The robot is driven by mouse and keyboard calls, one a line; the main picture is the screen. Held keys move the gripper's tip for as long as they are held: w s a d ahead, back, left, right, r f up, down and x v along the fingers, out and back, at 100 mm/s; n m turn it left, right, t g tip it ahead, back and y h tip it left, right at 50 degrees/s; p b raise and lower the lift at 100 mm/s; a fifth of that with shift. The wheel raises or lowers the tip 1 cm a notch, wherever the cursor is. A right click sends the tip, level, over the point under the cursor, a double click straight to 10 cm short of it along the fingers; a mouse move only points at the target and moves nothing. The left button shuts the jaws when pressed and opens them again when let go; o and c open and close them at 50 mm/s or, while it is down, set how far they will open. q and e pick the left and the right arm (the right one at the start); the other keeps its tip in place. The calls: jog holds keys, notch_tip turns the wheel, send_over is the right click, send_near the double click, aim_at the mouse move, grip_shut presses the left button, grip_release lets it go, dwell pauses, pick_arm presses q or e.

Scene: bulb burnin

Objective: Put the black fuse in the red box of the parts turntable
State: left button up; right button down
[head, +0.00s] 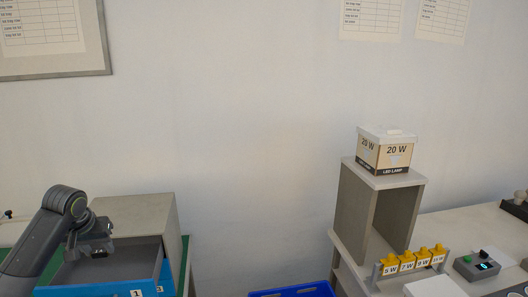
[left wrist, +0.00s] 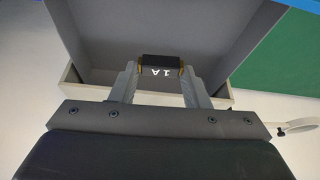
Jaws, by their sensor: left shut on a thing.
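The black fuse (left wrist: 160,61), a small dark block with white marking that looks like "1 A" and brass-coloured ends, is between the fingertips of my left gripper (left wrist: 159,78). The gripper is shut on it. In the head view my left gripper (head: 92,246) is over an open grey drawer with a blue front (head: 100,289); the fuse cannot be made out there. In the left wrist view the grey drawer interior (left wrist: 100,30) lies behind the fuse; I cannot tell whether the fuse touches it. The parts turntable, its red box and my right gripper are not in view.
The drawer's grey cabinet (head: 140,213) stands at the left by a green surface (head: 12,258). At right, a shelf (head: 383,177) carries a 20 W lamp box (head: 386,155). Yellow labelled holders (head: 408,260) and a button box (head: 477,266) are nearby. A blue crate (head: 300,291) shows at the bottom.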

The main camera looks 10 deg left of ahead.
aim_at(99, 252)
pick_arm(q)
notch_tip(99, 252, up, 7)
jog(key=p, duration=0.5)
notch_tip(99, 252, down, 8)
jog(key=b, duration=0.5)
jog(key=shift+r, duration=0.1)
